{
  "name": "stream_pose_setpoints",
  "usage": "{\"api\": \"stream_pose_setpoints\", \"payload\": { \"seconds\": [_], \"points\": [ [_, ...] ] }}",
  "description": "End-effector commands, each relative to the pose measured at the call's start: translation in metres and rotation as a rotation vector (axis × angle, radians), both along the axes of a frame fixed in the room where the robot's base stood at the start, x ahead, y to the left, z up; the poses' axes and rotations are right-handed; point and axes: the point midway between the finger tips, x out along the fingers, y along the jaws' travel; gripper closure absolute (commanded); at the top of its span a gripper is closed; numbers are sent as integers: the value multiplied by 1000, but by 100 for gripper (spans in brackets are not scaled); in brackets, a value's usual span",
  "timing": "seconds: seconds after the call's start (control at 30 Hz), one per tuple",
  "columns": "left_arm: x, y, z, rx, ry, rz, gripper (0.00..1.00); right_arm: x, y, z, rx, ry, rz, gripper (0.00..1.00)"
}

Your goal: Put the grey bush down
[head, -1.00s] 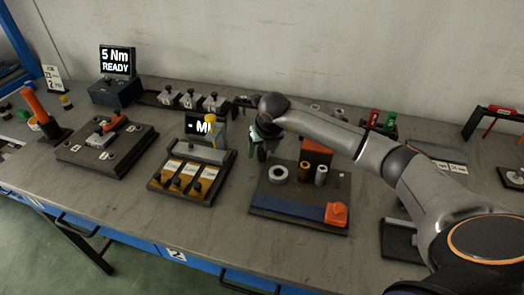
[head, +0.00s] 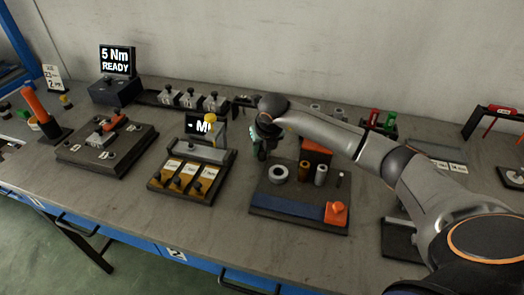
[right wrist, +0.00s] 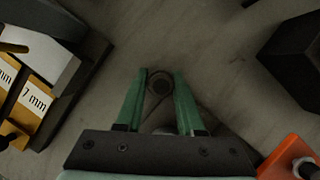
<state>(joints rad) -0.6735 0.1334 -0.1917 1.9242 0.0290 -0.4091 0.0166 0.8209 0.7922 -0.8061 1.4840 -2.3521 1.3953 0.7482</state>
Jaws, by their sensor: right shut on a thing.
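My right gripper (head: 262,150) is over the bench between the tray with yellow labels and the dark board. In the right wrist view its green fingers (right wrist: 160,88) are closed around a small round grey bush (right wrist: 160,82) with a dark bore, seen end-on. The bare bench shows around the fingertips. I cannot tell how far the bush is from the bench top. In the head view the held bush is hidden or too small to make out. My left gripper is not in view.
The dark board (head: 270,208) carries a pale ring (head: 278,173), a brown bush (head: 305,171), another grey bush (head: 321,174) and an orange block (head: 336,213). The yellow-labelled tray (head: 180,184) stands left of my gripper. Bare bench lies between them.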

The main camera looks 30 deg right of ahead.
Motion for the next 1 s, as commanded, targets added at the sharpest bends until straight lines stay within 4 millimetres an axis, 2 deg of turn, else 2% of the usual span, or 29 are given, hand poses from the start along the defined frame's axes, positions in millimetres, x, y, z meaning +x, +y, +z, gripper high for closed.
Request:
{"api": "stream_pose_setpoints", "payload": {
  "seconds": [0.37,0.57,0.73,1.0],
  "points": [
    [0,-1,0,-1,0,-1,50,1,0,1,0,-2,0,100],
    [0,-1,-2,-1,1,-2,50,1,0,12,1,-4,1,100],
    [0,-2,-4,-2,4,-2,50,0,3,38,1,-8,2,100],
    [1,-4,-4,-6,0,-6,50,-35,46,97,0,-8,8,100]
  ]
}}
